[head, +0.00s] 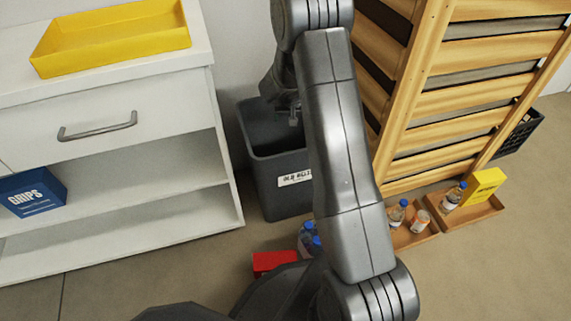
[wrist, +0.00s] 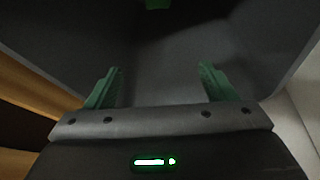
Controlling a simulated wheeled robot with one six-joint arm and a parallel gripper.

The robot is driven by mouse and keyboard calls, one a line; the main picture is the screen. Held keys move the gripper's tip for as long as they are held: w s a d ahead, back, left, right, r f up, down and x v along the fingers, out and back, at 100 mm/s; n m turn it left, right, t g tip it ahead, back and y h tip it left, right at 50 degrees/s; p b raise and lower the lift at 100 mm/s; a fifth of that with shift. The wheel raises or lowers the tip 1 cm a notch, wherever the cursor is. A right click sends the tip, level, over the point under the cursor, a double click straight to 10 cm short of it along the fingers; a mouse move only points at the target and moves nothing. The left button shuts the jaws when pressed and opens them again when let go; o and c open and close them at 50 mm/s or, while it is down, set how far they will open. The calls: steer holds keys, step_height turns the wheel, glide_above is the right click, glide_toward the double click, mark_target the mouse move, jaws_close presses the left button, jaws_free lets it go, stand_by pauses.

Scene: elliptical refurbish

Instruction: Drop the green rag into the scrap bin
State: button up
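The dark grey bin (head: 262,175) stands on the floor between the white cabinet and the wooden slatted frame, with a white label on its front. My gripper (wrist: 160,88) is open and empty, its two green fingers wide apart, and points down into the bin, whose dark inner walls (wrist: 255,45) fill the wrist view. A small green patch, which looks like the green rag (wrist: 158,4), shows at the top edge of the wrist view, apart from the fingers; most of it is cut off. In the head view the rag does not show, and my arm hides part of the bin.
A white cabinet (head: 215,150) with a yellow tray (head: 110,55) and a blue box (head: 32,193) stands left. The wooden slatted frame (head: 460,90) is close on the right. Small wooden trays (head: 478,212) with bottles and a red box (head: 272,262) are on the floor.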

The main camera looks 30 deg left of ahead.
steer(key=p+v, duration=0.4)
steer(key=v, duration=0.9)
steer(key=shift+s+r, duration=0.15)
steer(key=shift+r, duration=0.2)
steer(key=b+x, duration=0.4)
steer(key=x, duration=1)
step_height(320, 180, up, 5)
steer(key=p, duration=0.2)
steer(key=shift+d+f+p, duration=0.1)
steer(key=shift+p, duration=0.3)
steer(key=shift+f, duration=0.1)
